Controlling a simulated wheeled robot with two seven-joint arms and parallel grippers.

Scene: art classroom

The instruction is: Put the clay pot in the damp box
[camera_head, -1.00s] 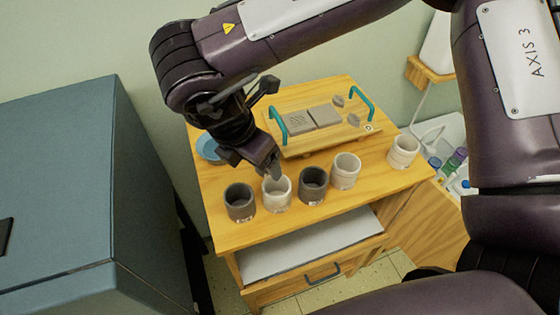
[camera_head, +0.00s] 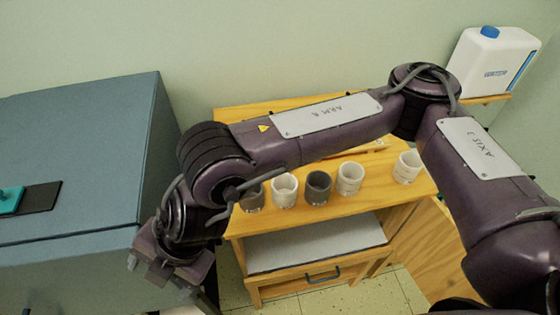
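Several small cylindrical pots stand in a row on the wooden table: a dark pot (camera_head: 252,198) partly behind my arm, a white pot (camera_head: 284,191), another dark pot (camera_head: 318,187), a white pot (camera_head: 350,178) and a white pot (camera_head: 407,167) apart at the right. Which one is the clay pot I cannot tell. A large blue-grey box (camera_head: 75,130), likely the damp box, stands at the left and looks shut. My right gripper (camera_head: 160,275) hangs by its front right corner, away from the pots; no pot shows in it. My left gripper is not in view.
The wooden table (camera_head: 400,200) has a grey-white shelf (camera_head: 315,245) and a drawer below. A teal handle (camera_head: 10,200) on a dark plate sits on the box. A white water jug (camera_head: 490,60) stands on a back right ledge. My arm hides most of the table's rear.

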